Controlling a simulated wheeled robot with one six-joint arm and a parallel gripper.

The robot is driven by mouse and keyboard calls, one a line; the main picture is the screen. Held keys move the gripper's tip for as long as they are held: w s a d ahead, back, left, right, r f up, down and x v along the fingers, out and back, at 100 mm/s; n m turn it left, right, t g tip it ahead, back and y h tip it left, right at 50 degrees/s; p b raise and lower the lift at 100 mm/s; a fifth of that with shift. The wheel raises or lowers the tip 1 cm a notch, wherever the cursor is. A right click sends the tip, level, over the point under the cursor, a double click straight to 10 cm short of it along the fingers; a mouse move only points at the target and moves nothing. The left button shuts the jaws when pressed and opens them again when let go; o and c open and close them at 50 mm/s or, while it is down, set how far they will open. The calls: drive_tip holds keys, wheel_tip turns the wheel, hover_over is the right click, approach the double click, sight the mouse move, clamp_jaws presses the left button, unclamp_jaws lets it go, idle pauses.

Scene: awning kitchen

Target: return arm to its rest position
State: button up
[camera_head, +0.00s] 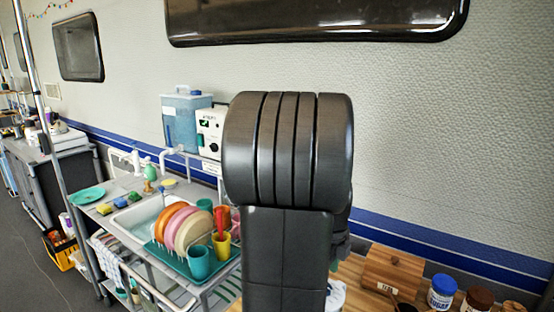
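My arm (287,165) stands upright in the middle of the head view, close to the camera. Its thick dark links hide part of the counter and the wall behind. My gripper does not show; I cannot tell what its fingers hold, if anything.
Left of my arm is a sink counter with a teal dish rack (172,262) of plates (181,229) and cups (198,262), and a blue water container (186,117) behind. On the right, a wooden counter holds a wooden box (392,268) and jars (442,291). A metal pole (47,130) stands at left.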

wheel_tip(320, 180, down, 4)
drive_tip(key=shift+r, duration=0.15)
idle(0.5)
